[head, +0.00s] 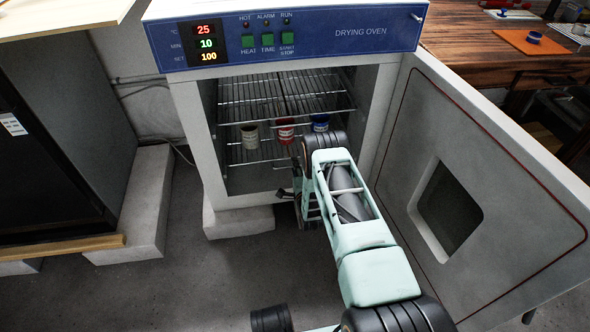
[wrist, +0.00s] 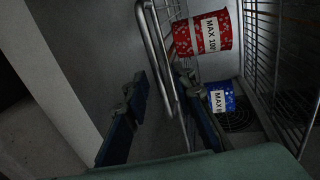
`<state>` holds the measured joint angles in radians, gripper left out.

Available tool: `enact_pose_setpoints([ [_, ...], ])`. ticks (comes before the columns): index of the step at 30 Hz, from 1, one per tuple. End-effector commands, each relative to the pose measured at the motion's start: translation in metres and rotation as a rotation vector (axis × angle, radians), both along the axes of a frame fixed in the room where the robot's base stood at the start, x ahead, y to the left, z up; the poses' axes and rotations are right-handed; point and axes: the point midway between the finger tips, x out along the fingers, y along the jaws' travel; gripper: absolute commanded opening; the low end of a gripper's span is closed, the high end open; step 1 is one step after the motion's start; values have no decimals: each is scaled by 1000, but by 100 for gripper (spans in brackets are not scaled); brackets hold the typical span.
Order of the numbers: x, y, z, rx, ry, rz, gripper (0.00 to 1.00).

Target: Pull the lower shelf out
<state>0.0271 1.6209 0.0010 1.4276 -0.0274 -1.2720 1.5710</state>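The drying oven (head: 190,95) stands open. Its lower shelf (head: 240,162) is a wire rack inside the chamber, bearing a whitish cup (head: 250,137), a red cup (head: 285,131) and a blue cup (head: 320,123). My arm hides part of the shelf's right side in the head view. In the wrist view, the shelf's front wire rail (wrist: 156,50) runs down towards the gap between my fingers. My gripper (wrist: 162,82) is open at the shelf front. I cannot tell whether a finger touches the rail. The red cup (wrist: 203,33) and blue cup (wrist: 222,97) show beyond it.
An upper wire shelf (head: 280,92) is above the cups. The oven door (head: 500,210) is swung open on the right, beside my arm. A black cabinet (head: 45,170) stands at the left, and a wooden table (head: 460,50) at the back right. The floor in front is clear.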

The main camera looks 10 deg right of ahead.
Motion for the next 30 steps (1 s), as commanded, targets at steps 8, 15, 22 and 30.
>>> enact_pose_setpoints([
  [8,10,0,-1,0,0,0,24],
  [15,10,0,-1,0,0,0,13],
  [22,10,0,-1,0,0,0,0],
  [30,9,0,-1,-1,0,0,0],
])
